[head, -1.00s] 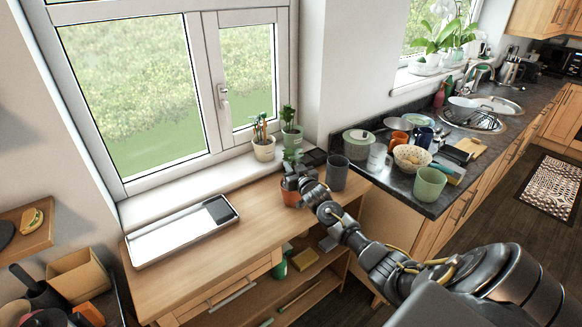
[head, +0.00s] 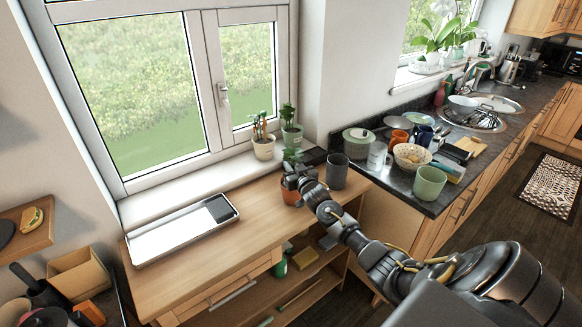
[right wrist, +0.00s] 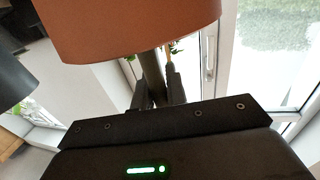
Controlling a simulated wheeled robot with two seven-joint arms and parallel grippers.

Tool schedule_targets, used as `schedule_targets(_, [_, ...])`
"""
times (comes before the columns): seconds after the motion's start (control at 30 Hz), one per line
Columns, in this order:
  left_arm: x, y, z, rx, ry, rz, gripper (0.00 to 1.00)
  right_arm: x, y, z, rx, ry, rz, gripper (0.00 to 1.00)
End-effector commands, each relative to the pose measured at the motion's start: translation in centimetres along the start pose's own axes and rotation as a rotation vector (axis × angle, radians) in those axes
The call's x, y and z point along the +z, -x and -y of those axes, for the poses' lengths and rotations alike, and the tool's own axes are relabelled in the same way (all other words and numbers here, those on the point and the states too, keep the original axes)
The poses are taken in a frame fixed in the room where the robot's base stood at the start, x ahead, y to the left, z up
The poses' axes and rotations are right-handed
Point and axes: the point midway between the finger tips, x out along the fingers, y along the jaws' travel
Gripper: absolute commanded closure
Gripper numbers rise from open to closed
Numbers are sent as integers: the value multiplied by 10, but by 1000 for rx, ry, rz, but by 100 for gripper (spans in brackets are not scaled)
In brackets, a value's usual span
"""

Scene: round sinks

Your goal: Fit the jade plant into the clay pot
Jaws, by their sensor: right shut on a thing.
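The clay pot (head: 290,196) is a small terracotta-orange pot on the wooden counter, near its back right corner. In the right wrist view the pot (right wrist: 130,28) fills the top, close to my fingers. My right gripper (head: 290,180) is just above the pot in the head view, shut on the jade plant (head: 292,156), whose green leaves show above the gripper. The fingers also show in the right wrist view (right wrist: 158,80). The gripper hides the plant's lower part and much of the pot's opening, so I cannot tell how deep the plant sits. My left gripper is out of view.
A dark grey cup (head: 337,172) stands close right of the clay pot. Two potted plants (head: 263,146) (head: 291,137) stand on the windowsill behind. A white tray (head: 180,232) lies left on the counter, with bare wood between. Crockery crowds the dark worktop at right.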

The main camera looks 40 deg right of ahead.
Motion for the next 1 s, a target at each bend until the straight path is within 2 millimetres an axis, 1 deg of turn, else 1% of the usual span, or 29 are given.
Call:
schedule_targets(0.4, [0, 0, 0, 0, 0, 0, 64, -1, 0, 0, 0, 0, -3, 100])
schedule_targets(0.43, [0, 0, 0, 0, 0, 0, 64, -1, 0, 0, 0, 0, -3, 82])
schedule_targets(0.6, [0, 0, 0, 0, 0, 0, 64, -1, 0, 0, 0, 0, -2, 60])
schedule_targets(0.87, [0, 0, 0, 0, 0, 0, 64, 1, 1, 0, 0, 0, 1, 60])
schedule_targets(1.0, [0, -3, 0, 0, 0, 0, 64, 2, 8, 0, -1, 0, 0, 60])
